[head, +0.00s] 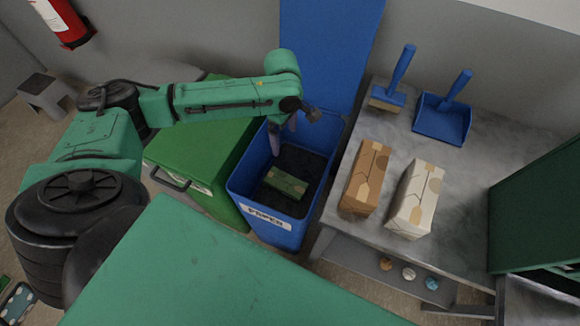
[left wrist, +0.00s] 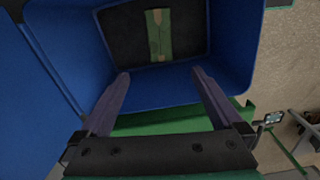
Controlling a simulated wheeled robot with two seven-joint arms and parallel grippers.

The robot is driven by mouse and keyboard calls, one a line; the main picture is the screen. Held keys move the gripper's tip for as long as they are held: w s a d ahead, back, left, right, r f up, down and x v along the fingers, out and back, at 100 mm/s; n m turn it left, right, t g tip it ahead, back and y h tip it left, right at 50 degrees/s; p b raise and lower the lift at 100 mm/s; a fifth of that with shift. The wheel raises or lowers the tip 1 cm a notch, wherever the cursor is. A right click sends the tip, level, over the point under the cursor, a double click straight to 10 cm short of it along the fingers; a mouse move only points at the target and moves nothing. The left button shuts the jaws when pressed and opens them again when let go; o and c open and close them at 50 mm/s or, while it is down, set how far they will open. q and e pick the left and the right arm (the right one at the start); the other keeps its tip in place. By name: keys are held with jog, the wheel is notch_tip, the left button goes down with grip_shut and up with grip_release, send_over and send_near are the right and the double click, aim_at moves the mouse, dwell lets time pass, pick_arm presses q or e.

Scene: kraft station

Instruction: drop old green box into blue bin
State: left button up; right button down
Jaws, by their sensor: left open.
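The green box (head: 286,182) lies flat inside the blue bin (head: 240,190), on its dark bottom. The bin carries a "PAPER" label on its front and its blue lid stands open behind. In the left wrist view the green box (left wrist: 159,35) shows on the dark floor of the blue bin (left wrist: 215,75). My left gripper (head: 283,133) is above the back left part of the bin, pointing down. Its two fingers also show in the left wrist view (left wrist: 160,95), spread apart with nothing between them. My right gripper is not in view.
A closed green bin (head: 205,140) stands left of the blue bin. A grey table (head: 345,225) to the right bears a brown box (head: 365,177), a whitish box (head: 415,200), a blue brush (head: 393,85) and a blue dustpan (head: 443,118).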

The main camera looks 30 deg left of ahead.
pick_arm(q)
notch_tip(320, 180, up, 14)
jog(key=p, duration=0.1)
jog(key=shift+r, duration=0.25)
jog(key=shift+f, duration=0.1)
